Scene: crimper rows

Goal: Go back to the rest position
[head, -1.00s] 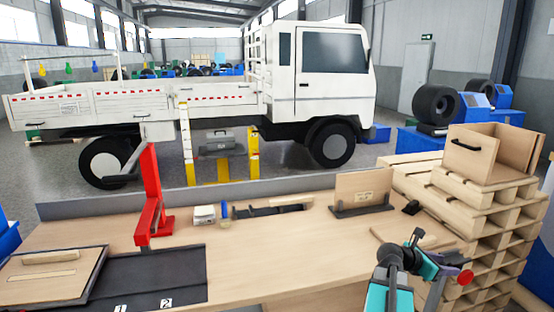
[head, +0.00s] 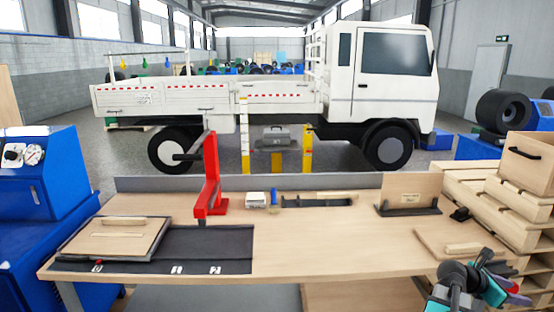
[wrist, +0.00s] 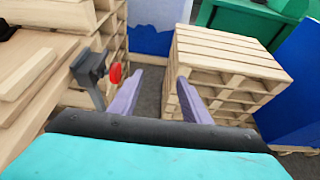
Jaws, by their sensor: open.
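My gripper (wrist: 158,95) is open in the wrist view, with its two pale purple fingers apart and nothing between them. It hangs over a gap of dark floor between the wooden bench (wrist: 52,62) and a stack of pallets (wrist: 225,65). In the head view my arm shows at the lower right, beside the front right part of the workbench (head: 330,245); the fingertips are too small to make out there.
A red stand (head: 212,180), a black numbered mat (head: 205,262) and a wooden board rack (head: 408,195) are on the bench. Pallets (head: 500,215) are stacked at the right. Blue machines (head: 35,190) stand at the left. A white truck (head: 390,75) stands behind.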

